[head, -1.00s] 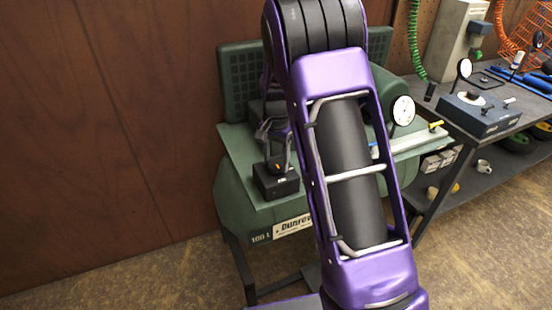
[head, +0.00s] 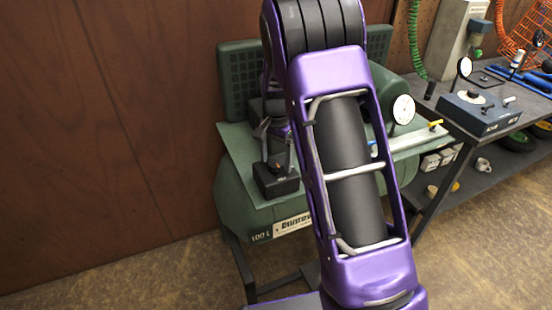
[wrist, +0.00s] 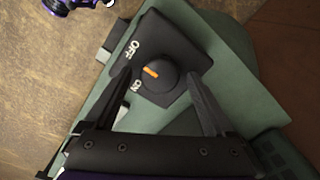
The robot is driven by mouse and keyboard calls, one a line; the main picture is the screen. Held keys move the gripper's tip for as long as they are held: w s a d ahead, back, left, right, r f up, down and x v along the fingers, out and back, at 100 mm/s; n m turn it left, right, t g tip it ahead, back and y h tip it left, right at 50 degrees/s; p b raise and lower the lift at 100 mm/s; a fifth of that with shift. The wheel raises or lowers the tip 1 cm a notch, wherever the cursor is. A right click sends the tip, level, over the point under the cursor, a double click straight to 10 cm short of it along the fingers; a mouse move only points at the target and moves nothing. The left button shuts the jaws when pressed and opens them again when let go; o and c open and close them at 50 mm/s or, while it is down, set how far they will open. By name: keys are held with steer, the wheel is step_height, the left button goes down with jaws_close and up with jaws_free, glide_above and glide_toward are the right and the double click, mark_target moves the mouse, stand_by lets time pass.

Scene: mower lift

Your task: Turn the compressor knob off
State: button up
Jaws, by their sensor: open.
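The compressor knob (wrist: 161,82) is a round black dial with an orange mark, on a black switch box (wrist: 178,42). The box has white OFF and ON labels on its left side in the wrist view. The orange mark lies slantwise on the side facing the labels; I cannot tell its exact setting. My gripper (wrist: 157,76) is open, one finger on either side of the knob, with no clear contact. In the head view the box (head: 276,183) sits on the green compressor (head: 240,190), and my gripper (head: 278,158) is just above it, largely covering the knob.
A white dial gauge (head: 403,109) and a pipe with a yellow-handled valve (head: 436,125) are right of my arm. A workbench (head: 455,115) with tools stands further right. A brown wall (head: 110,130) is at the left.

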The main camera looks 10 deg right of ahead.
mark_target(276, 162)
step_height(276, 162, up, 17)
steer(key=p, duration=0.1)
steer(key=shift+r, duration=0.2)
stand_by(0.4)
